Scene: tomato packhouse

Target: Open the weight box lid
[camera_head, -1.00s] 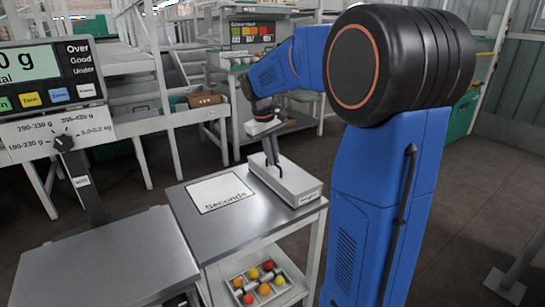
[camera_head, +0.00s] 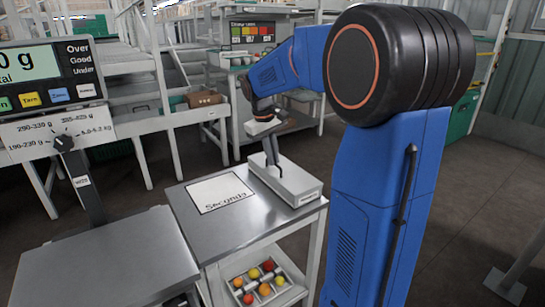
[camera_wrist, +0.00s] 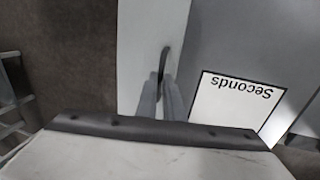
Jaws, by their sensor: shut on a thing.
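The weight box (camera_head: 300,180) is a long, pale, low box with a small label on its near end. It stands on the grey cart top, and its lid looks closed. In the wrist view its pale lid (camera_wrist: 145,35) runs up the middle with a thin dark handle (camera_wrist: 163,60). My gripper (camera_head: 270,160) reaches down onto the box from above. In the wrist view its two fingers (camera_wrist: 162,92) are close together, shut on the handle. The fingers hide the handle's lower part.
A white "Seconds" sheet (camera_head: 220,192) lies left of the box. A tray of tomatoes (camera_head: 258,286) sits on the shelf below. A scale platform (camera_head: 105,265) and its display (camera_head: 45,75) stand at the left. Open floor lies right of my arm.

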